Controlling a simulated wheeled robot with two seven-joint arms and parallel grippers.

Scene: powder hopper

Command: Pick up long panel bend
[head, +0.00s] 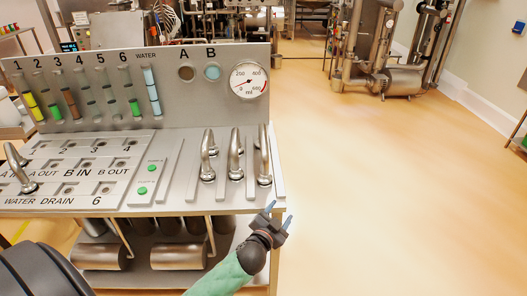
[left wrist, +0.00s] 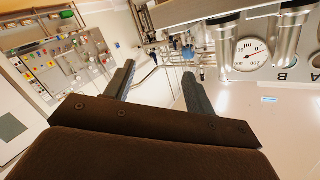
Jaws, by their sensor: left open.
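Three shiny curved steel bends stand in a row on the right of the panel top: a left one (head: 208,155), a middle one (head: 235,155) and a right one (head: 264,155). Another steel bend (head: 18,170) stands on the labelled port plate at the left. I cannot tell by length which is the long panel bend. My left gripper (head: 279,213) is open and empty, just off the panel's front right corner, below and in front of the right bend. In the left wrist view its two fingers (left wrist: 159,69) are apart with nothing between them. My right gripper is out of view.
The panel's front edge (head: 180,211) lies close to my left gripper. A backboard with coloured tubes and a round gauge (head: 248,80) rises behind the bends. Steel cylinders (head: 178,256) lie on the shelf below. The floor (head: 400,190) to the right is clear.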

